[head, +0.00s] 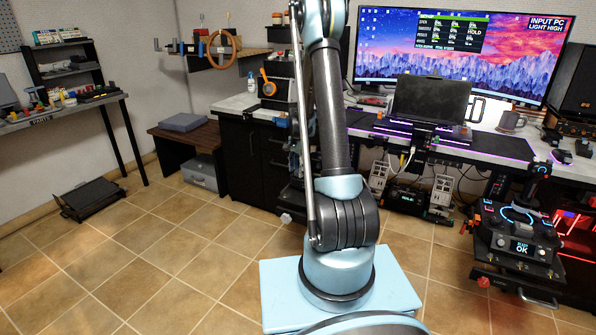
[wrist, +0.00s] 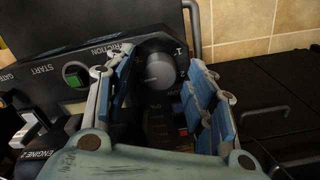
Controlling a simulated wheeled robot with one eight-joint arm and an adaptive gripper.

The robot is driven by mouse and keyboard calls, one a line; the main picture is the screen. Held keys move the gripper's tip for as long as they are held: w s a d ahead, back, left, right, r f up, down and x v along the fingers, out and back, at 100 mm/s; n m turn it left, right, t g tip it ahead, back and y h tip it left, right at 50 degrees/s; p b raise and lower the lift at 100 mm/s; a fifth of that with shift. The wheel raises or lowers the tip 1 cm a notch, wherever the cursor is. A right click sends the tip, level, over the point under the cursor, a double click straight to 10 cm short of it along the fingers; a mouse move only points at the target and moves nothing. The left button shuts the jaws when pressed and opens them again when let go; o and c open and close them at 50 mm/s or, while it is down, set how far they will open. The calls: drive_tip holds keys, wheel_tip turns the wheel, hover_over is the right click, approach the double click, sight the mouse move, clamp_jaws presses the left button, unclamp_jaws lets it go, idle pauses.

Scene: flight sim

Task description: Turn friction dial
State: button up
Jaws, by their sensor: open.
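The friction dial (wrist: 158,64), a dark round knob with a grey face, sits on a dark panel at the upper middle of the wrist view. The word FRICTION is printed on the panel to its left. My gripper (wrist: 163,72) is open, with one blue-padded finger on each side of the dial. The left finger looks closer to the dial than the right one. I cannot tell whether either finger touches it. The dial and my gripper do not show in the head view, where my arm runs up out of the frame.
In the wrist view, a green button (wrist: 76,76) by START lies left of the fingers, and dark drawers (wrist: 285,95) stand at right. The head view shows a desk with a monitor (head: 455,50), a control panel (head: 518,240) at right and open tiled floor (head: 150,260).

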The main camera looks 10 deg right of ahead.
drive_tip(key=c, duration=1.1)
drive_tip(key=shift+n, duration=2.5)
drive_tip(key=o, duration=1.1)
